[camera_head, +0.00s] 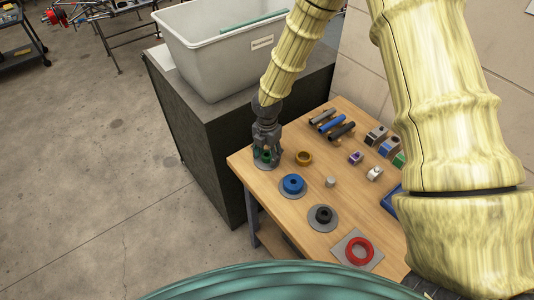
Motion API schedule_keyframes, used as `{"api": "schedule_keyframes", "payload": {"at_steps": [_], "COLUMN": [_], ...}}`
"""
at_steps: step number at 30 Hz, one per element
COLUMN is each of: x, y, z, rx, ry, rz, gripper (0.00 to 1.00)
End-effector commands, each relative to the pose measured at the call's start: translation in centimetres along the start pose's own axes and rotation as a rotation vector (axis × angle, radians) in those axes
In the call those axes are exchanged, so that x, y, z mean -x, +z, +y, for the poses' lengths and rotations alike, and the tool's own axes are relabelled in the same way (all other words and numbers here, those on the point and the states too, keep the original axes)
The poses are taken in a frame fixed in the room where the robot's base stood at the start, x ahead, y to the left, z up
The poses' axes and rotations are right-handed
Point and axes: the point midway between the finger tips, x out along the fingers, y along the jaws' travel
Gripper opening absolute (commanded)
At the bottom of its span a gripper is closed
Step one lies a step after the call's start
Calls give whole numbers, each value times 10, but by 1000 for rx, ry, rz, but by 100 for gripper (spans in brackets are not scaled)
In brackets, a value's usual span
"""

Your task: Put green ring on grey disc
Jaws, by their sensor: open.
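My gripper (267,157) is at the far left corner of the wooden table, pointing down with its fingers open. A small green ring (266,156) shows between and behind the fingers, mostly hidden by them. A grey disc (262,164) lies flat under the gripper at the table corner, and its rim shows around the fingers. The green ring appears to be at or just above this disc; I cannot tell whether it touches it.
Dark and blue tubes (331,124) lie behind. A white bin (218,60) stands left.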

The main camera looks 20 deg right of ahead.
Motion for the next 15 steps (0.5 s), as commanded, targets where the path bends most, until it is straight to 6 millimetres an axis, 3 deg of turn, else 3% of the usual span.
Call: {"api": "schedule_keyframes", "payload": {"at_steps": [7, 15], "x": [10, 42], "y": [1, 0], "z": [1, 1], "rx": [-1, -2], "ry": [2, 4], "rz": [0, 0], "gripper": [53, 53]}}
